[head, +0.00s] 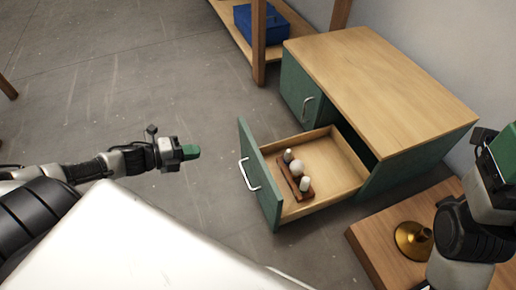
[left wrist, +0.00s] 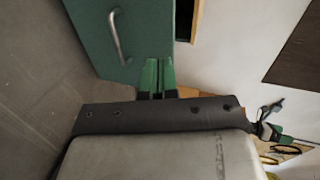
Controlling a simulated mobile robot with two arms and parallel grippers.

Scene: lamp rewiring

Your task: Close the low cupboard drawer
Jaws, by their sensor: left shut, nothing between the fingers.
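The low cupboard (head: 375,70) has green sides and a wooden top. Its drawer (head: 340,160) is pulled well out, with a green front (head: 259,175) and a silver handle (head: 248,175). My left gripper (head: 190,152) is shut and empty, left of the drawer front and apart from it in the head view. In the left wrist view its green fingertips (left wrist: 158,75) show together, with a green front and its handle (left wrist: 117,35) beyond. My right gripper (head: 506,150) is partly cut off at the right edge, so its opening cannot be told.
The drawer holds a small brown tray (head: 294,181) with several small pale items. A green door with a handle (head: 308,106) is beside it. A wooden surface with a brass piece (head: 412,238) stands front right. A shelf with a blue box (head: 258,25) is behind. Grey floor lies clear at left.

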